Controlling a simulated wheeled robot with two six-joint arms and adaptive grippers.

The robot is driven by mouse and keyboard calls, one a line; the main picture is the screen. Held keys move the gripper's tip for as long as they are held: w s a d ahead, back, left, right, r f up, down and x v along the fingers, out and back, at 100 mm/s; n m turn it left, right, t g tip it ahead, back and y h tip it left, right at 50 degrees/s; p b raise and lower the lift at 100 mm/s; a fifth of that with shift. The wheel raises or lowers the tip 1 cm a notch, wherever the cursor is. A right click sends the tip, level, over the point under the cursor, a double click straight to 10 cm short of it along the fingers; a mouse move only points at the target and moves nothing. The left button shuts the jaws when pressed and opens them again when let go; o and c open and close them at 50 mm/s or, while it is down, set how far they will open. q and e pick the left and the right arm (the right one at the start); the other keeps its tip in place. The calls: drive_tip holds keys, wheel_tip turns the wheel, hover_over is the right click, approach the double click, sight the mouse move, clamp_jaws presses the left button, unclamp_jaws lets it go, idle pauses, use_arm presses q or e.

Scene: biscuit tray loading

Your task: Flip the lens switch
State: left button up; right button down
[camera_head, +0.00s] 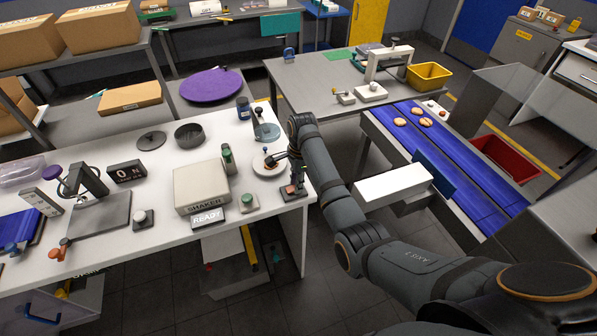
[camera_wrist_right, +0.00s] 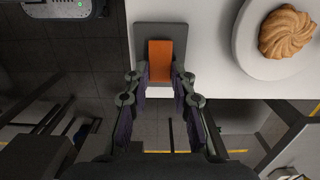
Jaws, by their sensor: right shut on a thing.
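The lens switch, an orange piece on a dark base, stands at the right edge of the white table. Its orange part (camera_wrist_right: 160,60) shows in the right wrist view, and it also shows in the head view (camera_head: 289,190). My right gripper (camera_wrist_right: 160,82) is shut on the orange part, with one finger on each side. In the head view the right gripper (camera_head: 296,172) is small and dark, at the table edge beside the switch. My left gripper is not in view.
A white plate (camera_head: 263,172) with a biscuit (camera_wrist_right: 286,33) stands close to the switch. The shaker box (camera_head: 201,188), a green-button box (camera_head: 248,202) and a small stand (camera_head: 266,131) are nearby. A blue conveyor (camera_head: 450,170) with biscuits lies to the right.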

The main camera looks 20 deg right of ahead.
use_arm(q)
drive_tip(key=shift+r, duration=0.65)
use_arm(e)
drive_tip(key=shift+a+h, duration=0.1)
drive_tip(key=shift+h, duration=0.4)
drive_tip(key=c, duration=1.1)
unclamp_jaws()
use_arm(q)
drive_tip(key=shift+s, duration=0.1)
use_arm(e)
drive_tip(key=shift+r, duration=0.4)
wheel_tip(320, 180, up, 7)
drive_tip(key=shift+f, duration=0.1)
